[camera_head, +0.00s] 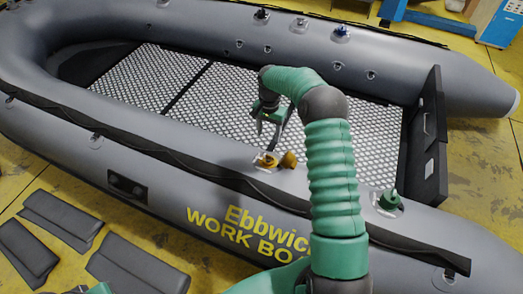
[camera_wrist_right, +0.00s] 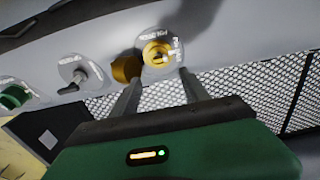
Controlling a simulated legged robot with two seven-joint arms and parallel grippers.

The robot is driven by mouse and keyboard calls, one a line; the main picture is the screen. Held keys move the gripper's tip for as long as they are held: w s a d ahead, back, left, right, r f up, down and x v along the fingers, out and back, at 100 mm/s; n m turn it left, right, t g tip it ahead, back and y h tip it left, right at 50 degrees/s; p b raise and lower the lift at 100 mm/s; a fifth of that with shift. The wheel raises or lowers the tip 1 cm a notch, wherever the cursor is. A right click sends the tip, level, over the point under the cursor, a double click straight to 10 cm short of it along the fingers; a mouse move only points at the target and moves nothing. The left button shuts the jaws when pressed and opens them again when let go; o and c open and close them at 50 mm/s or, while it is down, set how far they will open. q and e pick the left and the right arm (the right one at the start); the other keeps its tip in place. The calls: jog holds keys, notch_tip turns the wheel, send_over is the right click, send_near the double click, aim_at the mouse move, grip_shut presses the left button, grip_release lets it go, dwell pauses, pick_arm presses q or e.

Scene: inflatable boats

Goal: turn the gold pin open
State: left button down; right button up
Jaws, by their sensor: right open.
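The gold pin (camera_head: 267,160) sits on a round pale plate on the near grey tube of the boat. In the right wrist view the pin (camera_wrist_right: 156,52) shows in the middle of its lettered plate (camera_wrist_right: 150,70). A gold cap (camera_head: 289,160) lies beside it; it also shows in the right wrist view (camera_wrist_right: 125,68). My right gripper (camera_head: 266,138) is open and empty, its fingers pointing down at the pin from the boat's inner side. In the right wrist view its fingertips (camera_wrist_right: 158,80) are just short of the plate, apart from the pin. My left gripper does not show.
A green valve (camera_head: 389,201) stands farther right on the same tube. A dark-handled valve (camera_wrist_right: 74,76) shows in the right wrist view. A blue valve (camera_head: 342,31) is on the far tube. The patterned deck (camera_head: 215,110) is clear. Dark pads (camera_head: 62,218) lie on the yellow floor.

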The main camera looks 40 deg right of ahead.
aim_at(268, 155)
notch_tip(268, 155, down, 13)
jog(key=b, duration=0.3)
jog(key=shift+w+d, duration=0.1)
jog(key=shift+w, duration=0.05)
grip_shut()
